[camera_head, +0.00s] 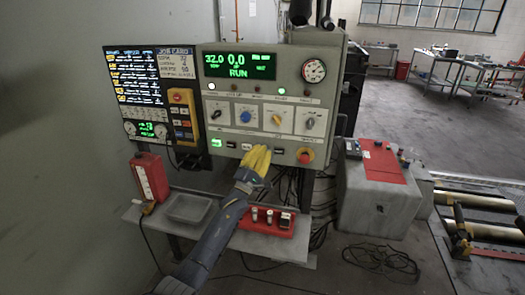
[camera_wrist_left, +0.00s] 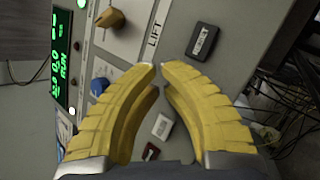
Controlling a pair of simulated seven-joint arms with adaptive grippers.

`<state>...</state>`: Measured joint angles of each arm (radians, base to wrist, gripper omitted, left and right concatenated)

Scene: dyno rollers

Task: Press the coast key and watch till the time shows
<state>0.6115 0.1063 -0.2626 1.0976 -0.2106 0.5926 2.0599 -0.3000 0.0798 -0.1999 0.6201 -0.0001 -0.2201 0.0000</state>
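The control panel (camera_head: 270,95) has a green display (camera_head: 238,66) reading 32.0, 0.0 and RUN. A row of small keys runs along its lower edge, with a lit green key (camera_head: 216,143) at the left. I cannot read which one is the coast key. My left gripper (camera_head: 260,152) has yellow fingers and is in front of this row, partly covering it. In the left wrist view its fingertips (camera_wrist_left: 158,68) nearly meet, with nothing between them. A black key (camera_wrist_left: 203,40) and a white key (camera_wrist_left: 163,126) show on the panel. Contact cannot be told. My right gripper is out of view.
A red stop button (camera_head: 305,156) is right of the key row. Below are a shelf (camera_head: 150,222), a grey tray (camera_head: 188,208) and a red holder (camera_head: 266,222). A second screen (camera_head: 137,77) is at left; rollers (camera_head: 480,206) lie at right.

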